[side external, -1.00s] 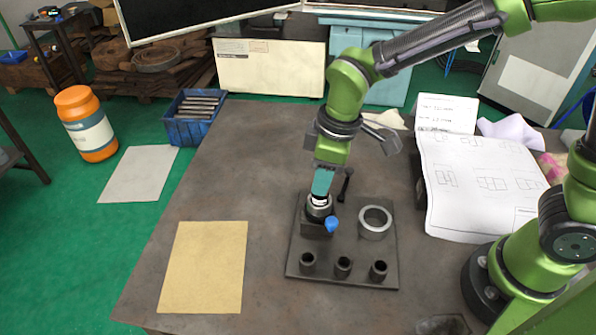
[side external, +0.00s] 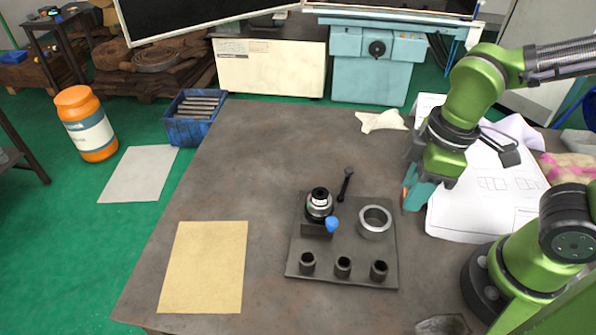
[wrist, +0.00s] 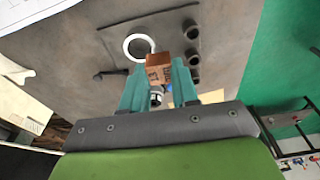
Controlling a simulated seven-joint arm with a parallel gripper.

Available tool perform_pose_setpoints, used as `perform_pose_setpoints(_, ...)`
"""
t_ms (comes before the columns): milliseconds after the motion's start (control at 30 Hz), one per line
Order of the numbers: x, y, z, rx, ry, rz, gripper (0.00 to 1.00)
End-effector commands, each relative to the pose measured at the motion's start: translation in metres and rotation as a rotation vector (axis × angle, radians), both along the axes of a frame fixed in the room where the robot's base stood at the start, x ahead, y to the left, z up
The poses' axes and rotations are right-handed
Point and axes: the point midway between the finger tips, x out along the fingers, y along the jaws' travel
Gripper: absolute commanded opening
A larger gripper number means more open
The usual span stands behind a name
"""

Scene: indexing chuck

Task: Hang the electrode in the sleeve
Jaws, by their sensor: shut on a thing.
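My gripper (side external: 414,192) is at the right of the table, in front of the paper sheets and right of the fixture plate. In the wrist view its teal fingers (wrist: 160,82) are shut on a copper-brown block (wrist: 158,70), which I take to be the electrode. In the side view the block is mostly hidden. The black fixture plate (side external: 350,262) carries a dark chuck (side external: 319,206) with a blue knob (side external: 332,225), a wide grey ring (side external: 375,223) and three small dark sleeves (side external: 343,267) along its front edge. I cannot tell which sleeve is meant.
A black lever (side external: 345,184) stands up behind the chuck. A tan sheet (side external: 203,268) lies left of the plate. Drawing sheets (side external: 465,205) and a crumpled cloth (side external: 382,121) lie at the right and back. A blue bin (side external: 196,118) stands at the far left edge. The table's back middle is clear.

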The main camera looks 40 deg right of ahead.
Motion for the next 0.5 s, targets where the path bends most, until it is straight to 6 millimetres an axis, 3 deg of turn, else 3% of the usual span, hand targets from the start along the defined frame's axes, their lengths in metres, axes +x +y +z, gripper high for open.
perform_pose_setpoints(133, 0.001, 0.021, -0.009, -0.001, 0.004, 0.093, 0.0)
perform_pose_setpoints(400, 0.017, 0.091, -0.021, 0.001, 0.005, 0.445, 0.0)
perform_pose_setpoints(500, 0.022, 0.107, -0.019, 0.003, 0.003, 0.536, 0.0)
